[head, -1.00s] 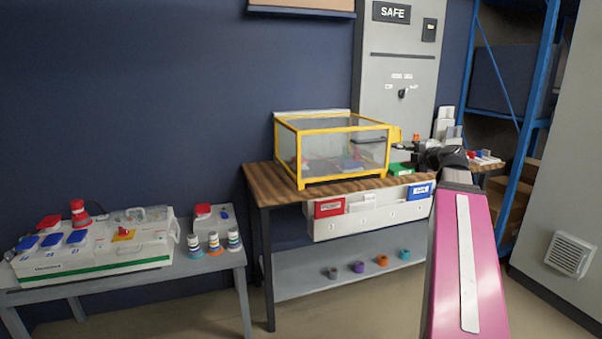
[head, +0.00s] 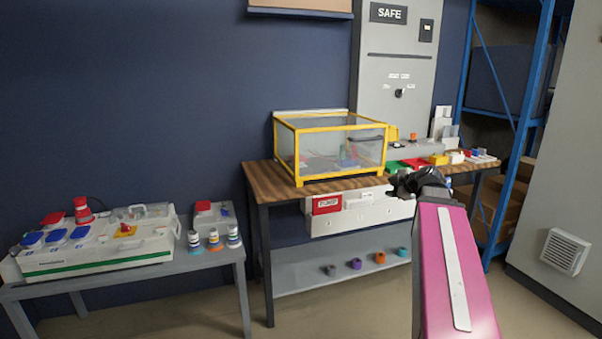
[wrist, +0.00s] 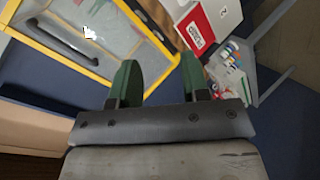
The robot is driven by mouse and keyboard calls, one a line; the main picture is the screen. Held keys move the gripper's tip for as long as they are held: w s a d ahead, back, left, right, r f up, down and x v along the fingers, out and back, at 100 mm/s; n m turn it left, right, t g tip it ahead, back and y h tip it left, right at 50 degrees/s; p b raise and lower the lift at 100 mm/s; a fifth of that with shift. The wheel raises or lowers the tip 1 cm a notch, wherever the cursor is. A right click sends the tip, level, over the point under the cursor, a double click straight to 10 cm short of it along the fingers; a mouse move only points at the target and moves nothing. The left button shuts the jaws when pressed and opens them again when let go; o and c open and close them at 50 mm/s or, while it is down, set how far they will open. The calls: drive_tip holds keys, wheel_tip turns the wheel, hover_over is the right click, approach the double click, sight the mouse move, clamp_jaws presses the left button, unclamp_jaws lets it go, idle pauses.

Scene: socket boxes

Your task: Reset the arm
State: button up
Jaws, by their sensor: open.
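My gripper (wrist: 157,85) shows in the wrist view with its two green fingers spread apart and nothing between them. In the head view my pink arm rises at the lower right. Its dark wrist end is in front of the right part of the wooden table (head: 262,183), and the fingers cannot be made out there. The yellow-framed clear box (head: 330,150) stands on that table, left of the arm's end. It also shows at the upper left of the wrist view (wrist: 90,72).
A white bin unit with a red label (head: 327,205) hangs under the table's front edge. Several coloured rings sit on the lower shelf (head: 300,279). A grey side table (head: 205,262) with a white socket box (head: 100,255) stands left. A blue rack (head: 520,130) stands right.

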drive_tip(key=s+a+f+m+g+h, duration=0.1)
drive_tip(key=s+a+f+m+g, duration=0.2)
drive_tip(key=f, duration=0.8)
drive_tip(key=s+a+f+m+g+h, duration=0.2)
drive_tip(key=s+a+f+m+g, duration=0.2)
drive_tip(key=s+f+m, duration=0.4)
drive_tip(key=s+a+f+m+g+h, duration=0.2)
drive_tip(key=s+a+f+m+g, duration=0.2)
drive_tip(key=f, duration=1)
drive_tip(key=shift+s+a+f+m, duration=0.25)
drive_tip(key=shift+s+a+m, duration=0.45)
drive_tip(key=shift+a+m, duration=0.4)
